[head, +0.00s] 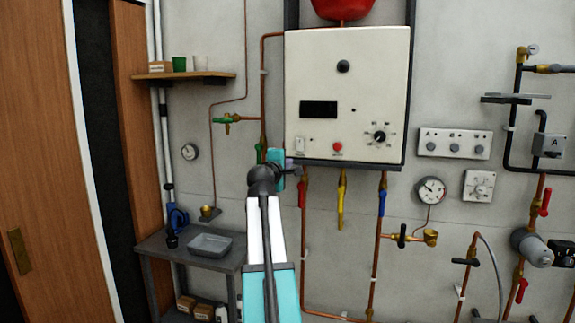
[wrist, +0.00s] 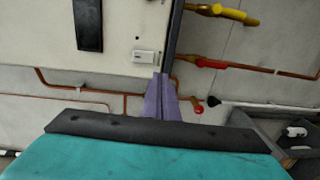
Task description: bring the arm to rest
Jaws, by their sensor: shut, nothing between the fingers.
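My arm reaches up from the bottom middle of the head view. My gripper (head: 290,164) is at the lower left corner of the white boiler panel (head: 345,85), mostly hidden behind my own wrist. In the wrist view its purple fingers (wrist: 161,85) are together with nothing between them. They point toward the panel's lower edge, near the small white switch (wrist: 144,56). I cannot tell whether the fingertips touch the panel.
Copper pipes with a red-handled valve (head: 302,192), a yellow-handled valve (head: 341,205) and a blue-handled valve (head: 382,202) hang below the panel. A grey table (head: 165,250) with a tray (head: 210,245) stands left of my arm. A wooden shelf (head: 205,76) is above it.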

